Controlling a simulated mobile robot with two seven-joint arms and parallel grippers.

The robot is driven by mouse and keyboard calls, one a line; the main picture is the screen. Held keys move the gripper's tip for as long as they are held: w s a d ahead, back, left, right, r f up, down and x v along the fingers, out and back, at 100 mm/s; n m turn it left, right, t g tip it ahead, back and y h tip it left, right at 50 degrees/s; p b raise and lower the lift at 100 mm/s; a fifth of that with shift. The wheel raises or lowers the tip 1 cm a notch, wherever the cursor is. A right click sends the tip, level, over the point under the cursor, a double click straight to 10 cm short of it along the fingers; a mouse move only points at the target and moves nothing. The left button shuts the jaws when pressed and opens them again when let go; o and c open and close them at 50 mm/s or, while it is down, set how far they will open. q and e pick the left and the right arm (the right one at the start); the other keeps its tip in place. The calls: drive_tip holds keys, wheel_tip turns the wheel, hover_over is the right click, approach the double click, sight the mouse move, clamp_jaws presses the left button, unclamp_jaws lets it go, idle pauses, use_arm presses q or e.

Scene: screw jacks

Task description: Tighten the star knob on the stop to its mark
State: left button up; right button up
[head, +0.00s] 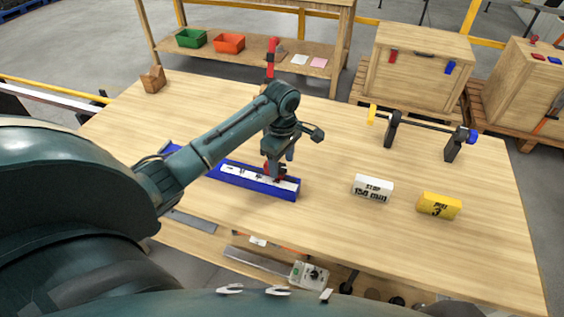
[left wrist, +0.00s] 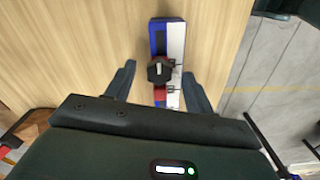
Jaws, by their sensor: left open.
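The stop is a blue rail (head: 260,185) with a white scale strip, lying near the front edge of the table. A red slider (left wrist: 159,94) sits on it with a black star knob (left wrist: 159,71) on top, seen in the left wrist view. My left gripper (left wrist: 158,75) is open, with one finger on each side of the rail and knob, apart from both. In the head view the left gripper (head: 277,172) is above the rail and largely hides the knob. The tightening mark cannot be made out. My right gripper does not show.
A white sign (head: 372,188) reading 150 mm and a yellow block (head: 438,206) stand right of the rail. A black bar on two stands (head: 420,130) is at the back right. A wooden block (head: 153,79) is at the back left.

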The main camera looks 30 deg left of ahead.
use_arm(q)
drive_tip(key=shift+f, duration=0.5)
drive_tip(key=c, duration=1)
drive_tip(key=shift+o, duration=0.2)
drive_tip(key=shift+m, duration=0.3)
drive_tip(key=shift+s+m, duration=0.1)
drive_tip(key=shift+m, duration=2.8)
drive_tip(key=o, duration=1)
drive_tip(key=shift+c, duration=0.2)
